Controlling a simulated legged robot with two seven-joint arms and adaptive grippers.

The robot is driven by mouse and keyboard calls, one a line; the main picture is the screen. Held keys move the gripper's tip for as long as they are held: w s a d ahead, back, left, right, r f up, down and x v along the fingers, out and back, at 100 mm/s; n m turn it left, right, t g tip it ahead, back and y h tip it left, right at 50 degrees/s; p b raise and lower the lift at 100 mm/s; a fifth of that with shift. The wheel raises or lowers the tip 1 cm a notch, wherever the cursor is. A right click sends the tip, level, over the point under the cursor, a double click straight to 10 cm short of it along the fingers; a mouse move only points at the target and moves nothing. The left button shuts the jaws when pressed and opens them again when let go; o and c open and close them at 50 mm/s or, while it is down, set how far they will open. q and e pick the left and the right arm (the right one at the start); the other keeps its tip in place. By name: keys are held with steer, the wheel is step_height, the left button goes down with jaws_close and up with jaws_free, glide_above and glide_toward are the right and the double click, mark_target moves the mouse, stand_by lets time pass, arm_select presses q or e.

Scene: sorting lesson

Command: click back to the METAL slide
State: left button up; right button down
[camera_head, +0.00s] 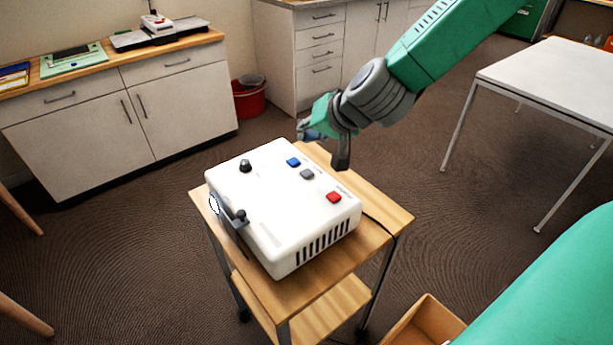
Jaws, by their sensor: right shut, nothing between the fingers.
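A white box-shaped device (280,215), which looks like a slide projector, sits on a small wooden cart (385,215). Its top carries a blue button (293,162), a grey button (307,174), a red button (334,197) and a black knob (245,166). A dark lever (238,217) is on its left side. My right gripper (340,160) is shut and empty, its dark tip pointing down near the device's far edge, close behind the blue and grey buttons. I cannot tell whether it touches the device. No projected slide shows. My left gripper is not in view.
A black cable (380,225) runs off the device's right side. An open cardboard box (425,325) stands on the floor at the lower right. A white table (555,85) is at the right, and a counter with cabinets (130,110) at the left. Floor around the cart is mostly clear.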

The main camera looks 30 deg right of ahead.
mark_target(307, 173)
step_height(307, 173, down, 6)
steer(key=b, duration=0.5)
steer(key=shift+d+f, duration=0.1)
steer(key=shift+f, duration=0.1)
steer(key=shift+d+f, duration=0.2)
steer(key=shift+f, duration=0.15)
steer(key=shift+a+r, duration=0.1)
steer(key=shift+a, duration=0.25)
steer(key=shift+d, duration=0.25)
steer(key=shift+a, duration=0.15)
steer(key=shift+f, duration=0.4)
